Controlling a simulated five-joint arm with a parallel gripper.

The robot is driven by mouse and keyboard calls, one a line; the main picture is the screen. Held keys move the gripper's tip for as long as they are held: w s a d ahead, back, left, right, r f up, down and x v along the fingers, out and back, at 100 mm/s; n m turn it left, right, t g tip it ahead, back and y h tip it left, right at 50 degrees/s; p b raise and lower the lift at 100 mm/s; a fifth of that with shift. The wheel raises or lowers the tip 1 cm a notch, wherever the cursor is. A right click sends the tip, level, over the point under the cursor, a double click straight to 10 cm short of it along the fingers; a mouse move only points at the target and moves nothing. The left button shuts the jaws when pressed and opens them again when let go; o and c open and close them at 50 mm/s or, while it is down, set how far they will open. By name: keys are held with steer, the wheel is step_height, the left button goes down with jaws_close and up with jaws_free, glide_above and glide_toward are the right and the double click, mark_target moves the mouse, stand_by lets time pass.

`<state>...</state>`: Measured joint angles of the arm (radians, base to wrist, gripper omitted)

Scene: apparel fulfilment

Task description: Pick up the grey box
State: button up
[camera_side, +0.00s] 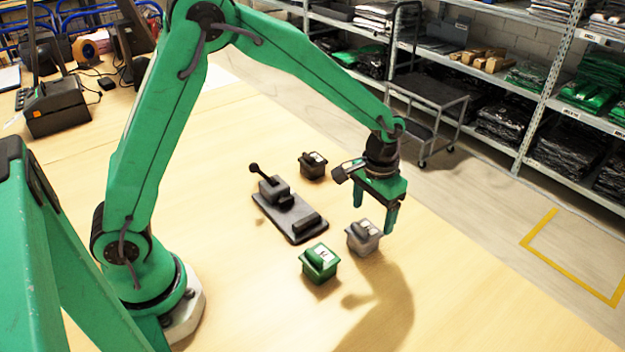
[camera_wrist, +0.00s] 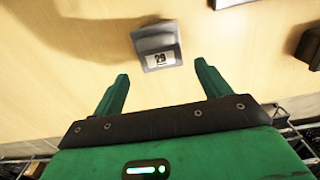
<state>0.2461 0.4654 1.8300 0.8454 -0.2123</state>
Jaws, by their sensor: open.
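The grey box (camera_side: 362,238) stands on the wooden table, with a white label on top. In the wrist view the grey box (camera_wrist: 157,48) lies beyond the fingertips, roughly midway between them, and its label reads what looks like 29. My gripper (camera_side: 374,213) is open and empty, pointing down just above the box. In the wrist view my gripper's two green fingers (camera_wrist: 163,70) are spread apart, and neither is seen touching the box. Nothing hides most of the box in either view.
A green box (camera_side: 319,263) stands to the left of and nearer than the grey one. A black box (camera_side: 313,165) stands farther back. A dark lever device (camera_side: 290,212) lies left of the boxes. The table (camera_side: 250,300) is clear at the front.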

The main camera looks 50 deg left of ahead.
mark_target(369, 228)
steer(key=shift+s+f, duration=0.15)
steer(key=shift+f, duration=3.45)
steer(key=c, duration=1)
steer(key=shift+o, duration=0.2)
steer(key=shift+r, duration=0.2)
steer(key=shift+r, duration=0.6)
steer(key=r, duration=0.3)
steer(key=shift+s+d+r, duration=0.1)
steer(key=shift+s+d, duration=0.15)
steer(key=shift+d, duration=0.05)
steer(key=s+d+r, duration=0.6)
steer(key=s+d, duration=0.1)
steer(key=shift+s+d+r, duration=0.15)
steer(key=shift+s+d, duration=0.1)
steer(key=shift+s, duration=0.1)
